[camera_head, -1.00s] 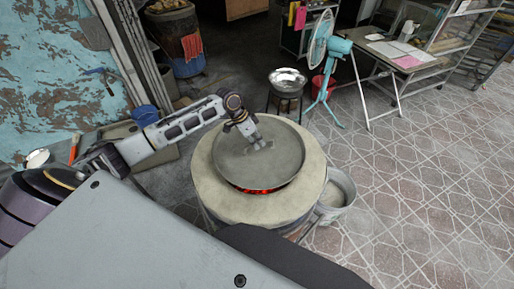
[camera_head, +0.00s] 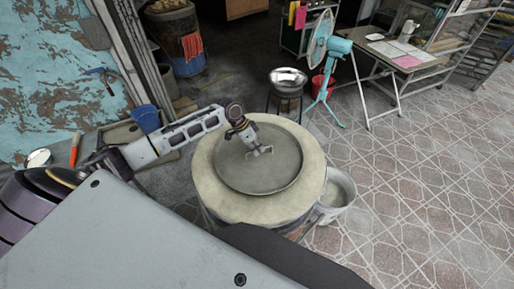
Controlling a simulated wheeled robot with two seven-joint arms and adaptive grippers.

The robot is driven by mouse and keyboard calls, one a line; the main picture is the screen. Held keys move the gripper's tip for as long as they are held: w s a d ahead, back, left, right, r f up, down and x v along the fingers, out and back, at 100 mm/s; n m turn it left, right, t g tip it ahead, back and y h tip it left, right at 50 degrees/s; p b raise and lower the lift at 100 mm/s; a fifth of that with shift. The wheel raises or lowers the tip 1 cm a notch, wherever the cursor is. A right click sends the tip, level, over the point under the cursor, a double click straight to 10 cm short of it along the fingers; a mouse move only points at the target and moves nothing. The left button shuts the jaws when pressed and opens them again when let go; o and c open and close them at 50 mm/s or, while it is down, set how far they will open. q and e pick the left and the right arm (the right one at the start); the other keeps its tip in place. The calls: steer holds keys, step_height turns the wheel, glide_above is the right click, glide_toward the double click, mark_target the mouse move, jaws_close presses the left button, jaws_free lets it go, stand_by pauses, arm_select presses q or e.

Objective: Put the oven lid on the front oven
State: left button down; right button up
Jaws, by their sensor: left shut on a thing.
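The oven lid (camera_head: 282,170) is a round grey metal disc with a raised rim. It lies over the opening of the front oven (camera_head: 211,185), a pale barrel with a wide round top. No red glow shows around the lid's edge. My left gripper (camera_head: 259,152) reaches in from the left and is shut on the lid's handle near the lid's middle. The fingers hide most of the handle. My right gripper is not in view.
A bucket (camera_head: 337,194) stands against the oven's right side. A metal bowl on a stool (camera_head: 288,80), a turquoise fan (camera_head: 322,50) and a folding table (camera_head: 402,55) stand behind. A blue bucket (camera_head: 147,118) is at the left. The tiled floor at right is clear.

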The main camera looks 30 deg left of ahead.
arm_select(q)
steer(key=c, duration=1.9)
jaws_free()
steer(key=o, duration=0.4)
steer(key=shift+c, duration=0.2)
steer(key=shift+r, duration=0.1)
steer(key=v, duration=1.2)
steer(key=shift+b, duration=0.45)
steer(key=shift+d, duration=0.1)
